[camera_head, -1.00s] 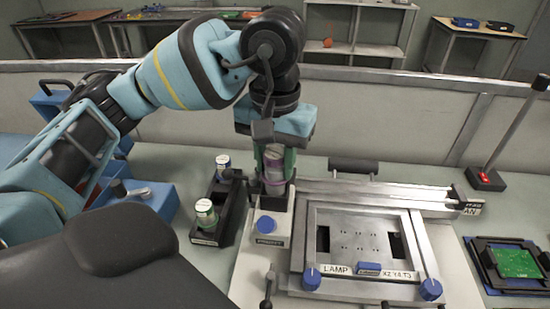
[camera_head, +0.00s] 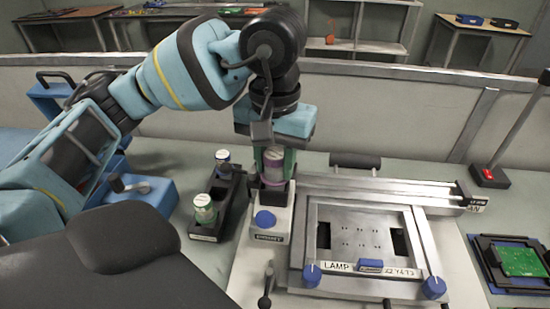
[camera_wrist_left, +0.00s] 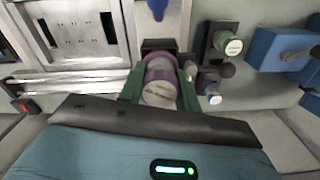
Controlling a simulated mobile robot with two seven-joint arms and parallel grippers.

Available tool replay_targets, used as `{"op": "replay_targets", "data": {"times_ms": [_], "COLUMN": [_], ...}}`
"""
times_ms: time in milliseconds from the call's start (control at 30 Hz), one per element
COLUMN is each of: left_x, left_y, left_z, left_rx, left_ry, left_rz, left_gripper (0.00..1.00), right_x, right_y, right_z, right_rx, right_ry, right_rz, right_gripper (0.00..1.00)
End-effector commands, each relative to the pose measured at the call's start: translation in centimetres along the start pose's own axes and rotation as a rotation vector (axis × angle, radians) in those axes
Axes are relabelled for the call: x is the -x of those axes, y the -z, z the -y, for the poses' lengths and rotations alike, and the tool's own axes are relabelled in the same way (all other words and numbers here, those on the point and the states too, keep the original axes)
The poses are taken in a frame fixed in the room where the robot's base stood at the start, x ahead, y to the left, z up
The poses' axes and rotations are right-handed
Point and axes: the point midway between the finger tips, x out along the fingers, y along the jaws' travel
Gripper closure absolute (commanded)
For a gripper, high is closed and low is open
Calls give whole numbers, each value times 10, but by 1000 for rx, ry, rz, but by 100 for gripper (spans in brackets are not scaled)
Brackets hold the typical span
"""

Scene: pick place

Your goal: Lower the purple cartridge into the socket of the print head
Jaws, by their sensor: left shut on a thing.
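The purple cartridge (camera_head: 273,168) is a pale cylinder with purple bands, upright between the green fingers of my left gripper (camera_head: 273,163). The gripper is shut on it from above. The print head (camera_head: 268,215), a white block with a blue knob and a dark socket part, is directly below. In the left wrist view the cartridge (camera_wrist_left: 160,84) lies between the green fingers, its far end at the dark socket block (camera_wrist_left: 159,45). The socket opening is hidden, so I cannot tell how deep the cartridge sits. My right gripper is not in view.
A black rack (camera_head: 221,205) with a green-banded cartridge (camera_head: 205,208) and a blue-banded one (camera_head: 223,163) stands just left of the print head. The metal frame labelled LAMP (camera_head: 362,240) is to the right. A green circuit board (camera_head: 519,261) lies far right.

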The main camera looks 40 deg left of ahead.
Motion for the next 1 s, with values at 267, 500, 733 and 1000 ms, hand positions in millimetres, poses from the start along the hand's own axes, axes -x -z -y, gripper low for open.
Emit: {"op": "replay_targets", "data": {"times_ms": [267, 500, 733, 1000], "left_x": [0, 0, 0, 0], "left_y": [0, 0, 0, 0], "left_z": [0, 2, 2, 2], "left_rx": [0, 2, 3, 2], "left_ry": [0, 5, 6, 6], "left_rz": [-1, 0, 0, 1], "left_gripper": [49, 41, 41, 58], "right_x": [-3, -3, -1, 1], "right_y": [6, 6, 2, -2], "right_z": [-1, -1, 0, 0], "right_rx": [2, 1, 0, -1], "right_ry": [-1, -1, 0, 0], "right_rz": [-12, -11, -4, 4], "right_gripper": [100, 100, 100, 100]}}
